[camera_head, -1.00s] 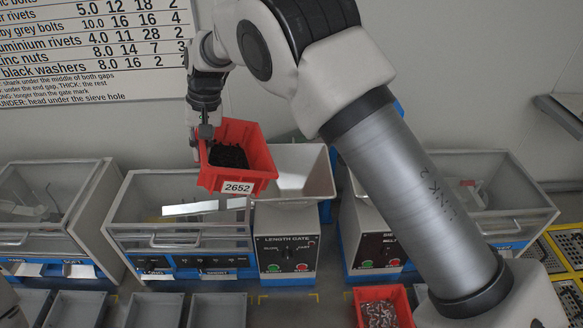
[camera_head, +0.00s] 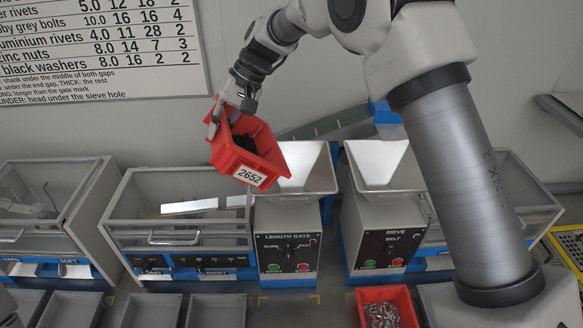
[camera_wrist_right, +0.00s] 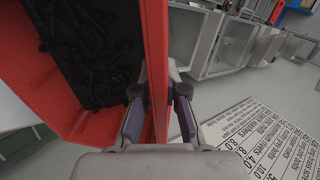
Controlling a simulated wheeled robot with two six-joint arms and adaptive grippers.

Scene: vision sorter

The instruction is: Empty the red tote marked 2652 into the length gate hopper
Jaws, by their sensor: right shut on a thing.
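The red tote marked 2652 (camera_head: 228,160) hangs in the air, tilted down to the right, with dark small parts inside. Its lower right corner overlaps the left edge of the length gate hopper (camera_head: 312,178) in the head view. My right gripper (camera_head: 232,112) is shut on the tote's rear left wall. In the right wrist view, the fingers (camera_wrist_right: 160,108) clamp either side of the red wall (camera_wrist_right: 155,50), and black elongated parts (camera_wrist_right: 90,50) lie in the tote. The hopper stands on the length gate machine (camera_head: 287,250). My left gripper is not in view.
The sieve machine (camera_head: 378,235) with its own hopper stands right of the length gate. A clear-lidded bin box (camera_head: 180,220) stands left. Another red tote (camera_head: 372,296) with small parts sits at the front. Empty grey trays (camera_head: 215,310) line the front left.

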